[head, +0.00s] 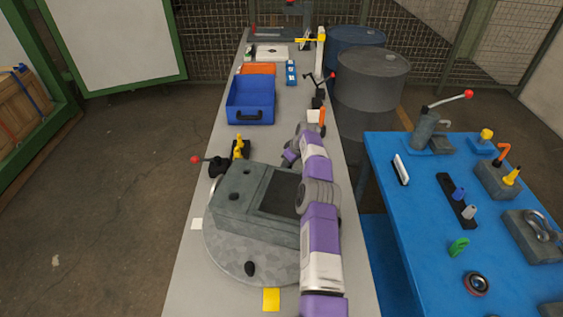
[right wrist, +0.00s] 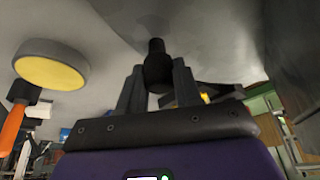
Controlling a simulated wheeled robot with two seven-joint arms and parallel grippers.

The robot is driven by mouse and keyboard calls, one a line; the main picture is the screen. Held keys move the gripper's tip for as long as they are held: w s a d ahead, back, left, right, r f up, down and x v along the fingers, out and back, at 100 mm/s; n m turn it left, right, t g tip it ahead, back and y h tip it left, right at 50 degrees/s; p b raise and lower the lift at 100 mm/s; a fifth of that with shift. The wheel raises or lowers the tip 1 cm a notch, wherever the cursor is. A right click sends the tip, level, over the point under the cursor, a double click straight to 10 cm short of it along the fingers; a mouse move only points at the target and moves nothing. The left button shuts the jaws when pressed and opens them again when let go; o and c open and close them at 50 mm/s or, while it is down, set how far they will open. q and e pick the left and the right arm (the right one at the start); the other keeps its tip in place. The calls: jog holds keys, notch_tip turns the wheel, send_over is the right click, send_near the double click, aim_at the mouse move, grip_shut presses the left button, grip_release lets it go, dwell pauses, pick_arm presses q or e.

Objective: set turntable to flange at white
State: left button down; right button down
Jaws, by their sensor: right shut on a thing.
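The turntable (head: 228,258) is a round grey metal disc on the long grey table. It carries a dark grey block-shaped fixture (head: 238,205). A white marker (head: 196,224) lies beside its left edge and a yellow marker (head: 271,299) at its near edge. A black knob (head: 249,268) stands on the near part of the disc. My right gripper (head: 288,160) is at the far right of the fixture. In the right wrist view its fingers are shut on another black knob (right wrist: 157,70). My arm hides the turntable's right side. I cannot tell which face is the flange. My left gripper is out of view.
A red-balled lever clamp (head: 217,166) and a yellow part (head: 240,148) stand by the turntable's far left. A blue bin (head: 250,100) is farther back. A blue table (head: 420,225) with several parts is at right, and dark drums (head: 372,85) stand behind.

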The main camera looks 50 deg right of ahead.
jog(key=shift+w+a, duration=0.1)
jog(key=shift+w, duration=0.1)
dwell(0.3)
jog(key=c, duration=0.8)
grip_release()
jog(key=shift+r, duration=0.1)
jog(key=shift+v, duration=3.7)
